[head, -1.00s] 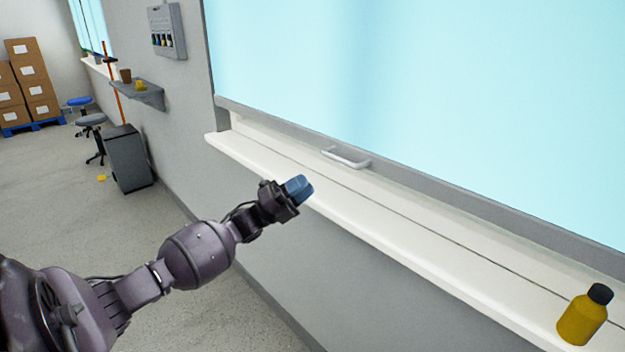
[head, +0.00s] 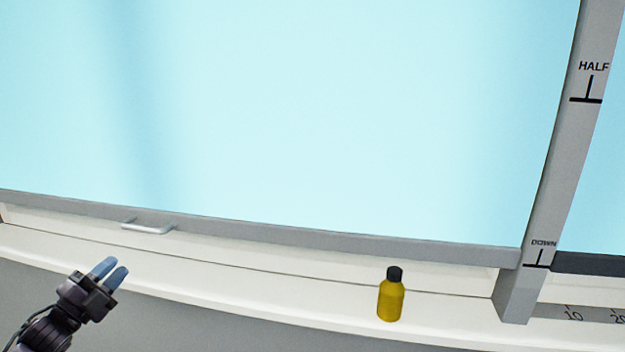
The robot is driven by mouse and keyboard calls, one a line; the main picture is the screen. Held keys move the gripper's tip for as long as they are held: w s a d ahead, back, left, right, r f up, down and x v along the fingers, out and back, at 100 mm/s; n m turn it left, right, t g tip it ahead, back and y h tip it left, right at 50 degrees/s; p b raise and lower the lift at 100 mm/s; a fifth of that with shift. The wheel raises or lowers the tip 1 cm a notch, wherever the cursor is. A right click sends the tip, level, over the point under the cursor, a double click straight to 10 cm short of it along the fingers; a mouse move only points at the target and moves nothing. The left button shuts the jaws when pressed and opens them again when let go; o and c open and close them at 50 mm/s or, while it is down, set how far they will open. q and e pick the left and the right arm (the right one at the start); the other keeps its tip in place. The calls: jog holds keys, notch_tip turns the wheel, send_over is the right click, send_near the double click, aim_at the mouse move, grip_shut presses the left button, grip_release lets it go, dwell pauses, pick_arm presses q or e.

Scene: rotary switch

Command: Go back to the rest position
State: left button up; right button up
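My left gripper (head: 115,271) shows at the lower left of the head view. Its two blue fingertips are apart with a gap between them, and nothing is held. It is in front of the white sill, below and left of the metal handle (head: 148,227) on the window frame, and apart from it. My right gripper is not in view.
A yellow bottle (head: 390,300) with a black cap stands upright on the white sill (head: 250,284). A large pale blue window pane (head: 300,120) fills the view. A grey post (head: 563,140) marked HALF and DOWN stands at the right.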

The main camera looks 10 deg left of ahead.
pick_arm(q)
jog(key=s+d+f+n+g+y+p, duration=0.3)
jog(key=s+d+f+n+g+y, duration=0.25)
jog(key=s+d+f+n, duration=0.6)
jog(key=s+d+f+n+g+y+p, duration=0.1)
jog(key=s+d+f+n+g, duration=0.1)
jog(key=s, duration=0.9)
jog(key=s+d+f+n+g+p, duration=0.2)
jog(key=s+d+f+n, duration=0.3)
jog(key=s, duration=0.6)
jog(key=d+f, duration=0.2)
jog(key=d, duration=0.1)
jog(key=shift+s+d+f+y, duration=0.2)
jog(key=shift+s+y, duration=0.15)
jog(key=shift+s, duration=0.05)
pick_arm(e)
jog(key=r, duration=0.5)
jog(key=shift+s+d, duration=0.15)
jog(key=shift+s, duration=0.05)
pick_arm(q)
jog(key=shift+g, duration=0.25)
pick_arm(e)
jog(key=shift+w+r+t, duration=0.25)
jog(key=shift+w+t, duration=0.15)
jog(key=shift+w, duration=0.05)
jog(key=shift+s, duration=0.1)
